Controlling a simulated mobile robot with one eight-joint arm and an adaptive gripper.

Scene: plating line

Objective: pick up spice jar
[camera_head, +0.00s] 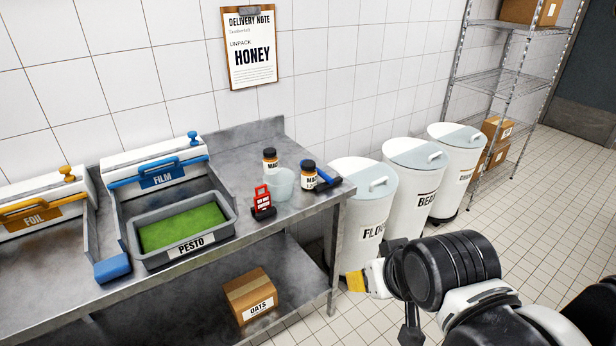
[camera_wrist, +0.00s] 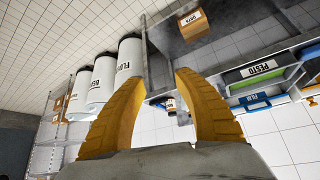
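Two small spice jars with dark lids and orange-and-white labels starting "MA" stand at the right end of the steel table: one at the back (camera_head: 270,160), one nearer the edge (camera_head: 308,174). A jar also shows small between my fingers in the upside-down wrist view (camera_wrist: 171,105). My gripper (camera_head: 357,281) is off the table, in front of and below its right end, well apart from the jars. In the wrist view its two yellow fingers (camera_wrist: 159,76) are spread with nothing between the tips. In the head view my arm hides most of it.
A clear cup (camera_head: 279,185), a red device (camera_head: 263,202) and a blue-and-black tool (camera_head: 326,180) crowd the jars. A pesto tray (camera_head: 235,222) and film dispenser (camera_head: 155,160) stand left. White bins (camera_head: 362,200) stand right of the table. An oats box (camera_head: 250,295) sits below.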

